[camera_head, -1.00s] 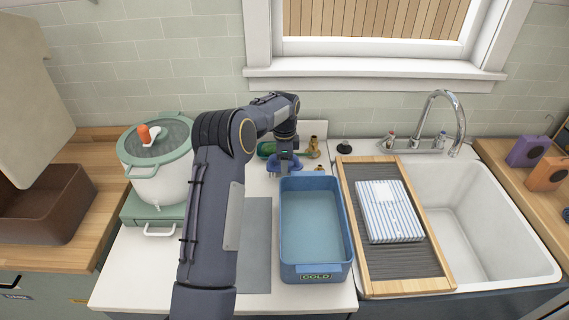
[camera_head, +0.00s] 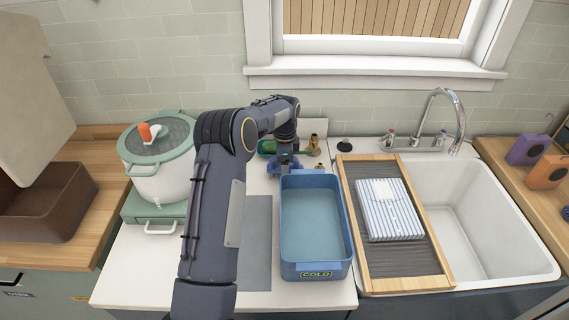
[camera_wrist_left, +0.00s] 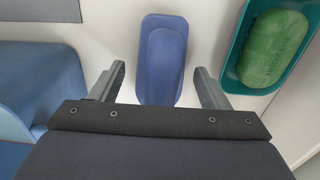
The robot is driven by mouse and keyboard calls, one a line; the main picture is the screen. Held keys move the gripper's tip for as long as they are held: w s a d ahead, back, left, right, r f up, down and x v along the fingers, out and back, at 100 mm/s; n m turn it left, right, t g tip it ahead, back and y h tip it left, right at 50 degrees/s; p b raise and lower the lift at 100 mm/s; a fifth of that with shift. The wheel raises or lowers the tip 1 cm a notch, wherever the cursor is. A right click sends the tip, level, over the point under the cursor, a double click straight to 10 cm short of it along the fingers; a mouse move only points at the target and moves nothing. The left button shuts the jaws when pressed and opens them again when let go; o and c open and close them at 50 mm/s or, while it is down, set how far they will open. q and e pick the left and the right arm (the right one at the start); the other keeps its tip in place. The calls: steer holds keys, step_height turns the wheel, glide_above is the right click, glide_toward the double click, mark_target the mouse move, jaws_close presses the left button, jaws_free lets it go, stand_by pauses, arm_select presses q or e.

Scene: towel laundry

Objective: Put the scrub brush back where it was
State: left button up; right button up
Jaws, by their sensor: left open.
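The scrub brush appears in the left wrist view as a blue-violet rounded block (camera_wrist_left: 164,48) with a raised oval back, lying on the white counter. My left gripper (camera_wrist_left: 160,70) is open, with one dark finger on each side of the brush and a gap at both sides. In the head view my left gripper (camera_head: 284,166) is at the back of the counter, just behind the blue tub; the brush is mostly hidden there by the gripper. My right gripper is not in view.
A green soap bar (camera_wrist_left: 274,48) sits in a teal dish (camera_wrist_left: 234,72) close to the right finger. The blue tub (camera_head: 314,269) marked COLD stands in front. Brass fittings (camera_head: 314,145) stand at the right. A lidded pot (camera_head: 158,182) stands left.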

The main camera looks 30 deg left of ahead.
arm_select(q)
steer(key=shift+r, duration=0.5)
step_height(320, 180, up, 10)
steer(key=shift+f+b, duration=0.15)
steer(key=shift+b, duration=0.65)
steer(key=s+d+r+n+t+h, duration=0.1)
steer(key=s+d+r+n, duration=0.2)
steer(key=s+r, duration=0.4)
steer(key=s+d+r+n+t+h, duration=0.1)
steer(key=s+d+r+n+t, duration=0.2)
steer(key=s, duration=0.6)
steer(key=s+d+f+n, duration=0.2)
steer(key=s+d, duration=0.1)
steer(key=s, duration=0.4)
steer(key=s+d+f+n+t+h, duration=0.1)
steer(key=s+d+f+n, duration=0.1)
steer(key=s, duration=0.5)
steer(key=s+d+f+n, duration=0.2)
steer(key=s+d+n, duration=0.1)
steer(key=s+d, duration=0.3)
steer(key=shift+s+f+t+h, duration=0.15)
steer(key=shift+s+t+h, duration=0.2)
steer(key=shift+s, duration=0.5)
